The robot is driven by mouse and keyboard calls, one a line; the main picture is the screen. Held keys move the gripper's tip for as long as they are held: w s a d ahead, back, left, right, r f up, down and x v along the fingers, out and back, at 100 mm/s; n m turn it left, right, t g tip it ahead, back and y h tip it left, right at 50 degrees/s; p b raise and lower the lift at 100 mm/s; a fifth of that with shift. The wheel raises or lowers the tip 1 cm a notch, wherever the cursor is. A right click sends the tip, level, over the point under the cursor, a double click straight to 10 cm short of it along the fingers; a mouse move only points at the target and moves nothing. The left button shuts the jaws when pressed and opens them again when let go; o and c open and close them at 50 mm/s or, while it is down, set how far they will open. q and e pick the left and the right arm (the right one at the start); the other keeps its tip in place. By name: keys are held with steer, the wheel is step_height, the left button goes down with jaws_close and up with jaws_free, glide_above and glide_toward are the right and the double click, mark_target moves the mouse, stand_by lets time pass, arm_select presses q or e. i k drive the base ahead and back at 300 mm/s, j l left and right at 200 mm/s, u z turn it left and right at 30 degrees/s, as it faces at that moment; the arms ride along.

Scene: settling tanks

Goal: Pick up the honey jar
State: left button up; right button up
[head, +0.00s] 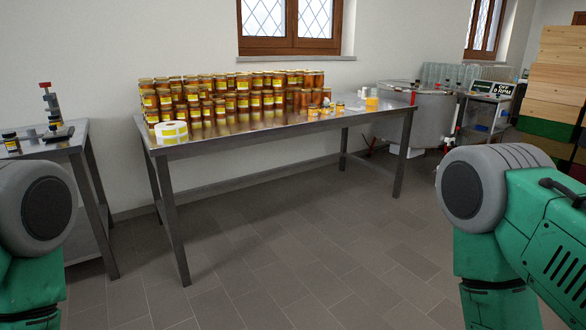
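Many honey jars (252,103) with amber contents, yellow labels and gold lids stand in packed, partly stacked rows on a long steel table (290,128). A few smaller jars (325,109) stand in front of the rows at the right. A single dark jar (11,143) with a pale label stands on the side table at the left. I cannot tell which jar the task means. My green and grey arms show at the lower left and lower right, well short of the table. Neither gripper is in view.
A roll of yellow labels (171,133) lies at the long table's left front corner. A small press (53,110) stands on the left side table (70,138). A steel tank (420,115) and stacked wooden boxes (553,75) are at the right. The tiled floor (290,240) ahead is clear.

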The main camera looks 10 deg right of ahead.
mark_target(325, 107)
steer(key=i+l+z, duration=0.45)
steer(key=i, duration=0.45)
steer(key=i+z, duration=0.4)
steer(key=i, duration=0.5)
